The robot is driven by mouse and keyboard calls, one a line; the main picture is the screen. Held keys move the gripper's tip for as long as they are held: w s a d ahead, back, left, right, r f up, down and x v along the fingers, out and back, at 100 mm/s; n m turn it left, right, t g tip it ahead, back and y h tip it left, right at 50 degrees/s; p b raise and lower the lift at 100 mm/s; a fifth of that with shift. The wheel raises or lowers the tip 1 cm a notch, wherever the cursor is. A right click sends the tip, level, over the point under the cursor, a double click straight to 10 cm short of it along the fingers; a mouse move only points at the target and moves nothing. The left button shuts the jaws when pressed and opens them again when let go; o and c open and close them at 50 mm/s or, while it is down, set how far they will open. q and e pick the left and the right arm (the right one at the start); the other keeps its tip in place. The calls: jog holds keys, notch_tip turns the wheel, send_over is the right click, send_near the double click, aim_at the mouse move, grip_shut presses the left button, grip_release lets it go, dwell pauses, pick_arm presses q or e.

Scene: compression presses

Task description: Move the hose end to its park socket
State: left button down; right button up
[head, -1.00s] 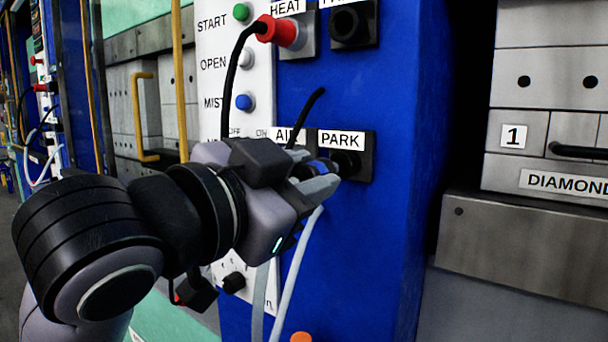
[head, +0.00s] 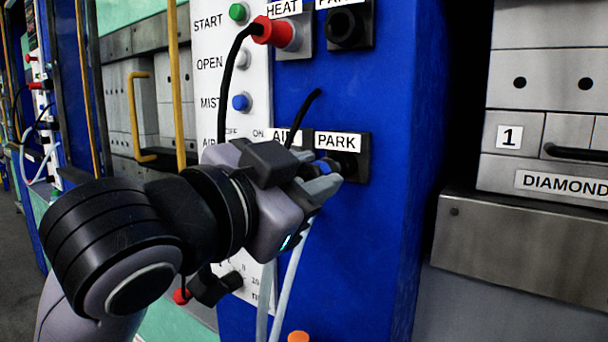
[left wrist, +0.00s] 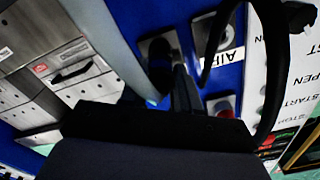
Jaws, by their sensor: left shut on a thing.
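My left gripper (head: 326,177) is shut on the blue hose end (head: 320,167), right in front of the lower PARK socket (head: 347,164) on the blue panel. The pale hose (head: 290,275) hangs down below the gripper. The fingers and hose end partly cover the socket, so I cannot tell whether the hose end is seated in it. In the left wrist view the pale hose (left wrist: 122,45) runs past the fingers, with a bit of blue (left wrist: 152,100) beside them. The AIR label (head: 286,138) is half hidden behind my arm. My right gripper is not in view.
A red plug (head: 270,31) with a black cable sits at the HEAT socket above. The upper parking socket (head: 346,27) looks empty. A black cable (head: 303,115) stands up just above the gripper. A steel press block (head: 540,240) is at the right.

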pick_arm(q)
jog(key=shift+p+x, duration=0.35)
jog(key=shift+x, duration=0.7)
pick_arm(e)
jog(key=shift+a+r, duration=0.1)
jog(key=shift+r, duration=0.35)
pick_arm(q)
jog(key=c, duration=0.7)
grip_release()
jog(key=shift+c, duration=0.2)
jog(key=shift+s+a, duration=0.4)
jog(key=shift+s, duration=0.15)
jog(key=v, duration=0.5)
jog(key=shift+s+a, duration=0.25)
jog(key=shift+s, duration=0.1)
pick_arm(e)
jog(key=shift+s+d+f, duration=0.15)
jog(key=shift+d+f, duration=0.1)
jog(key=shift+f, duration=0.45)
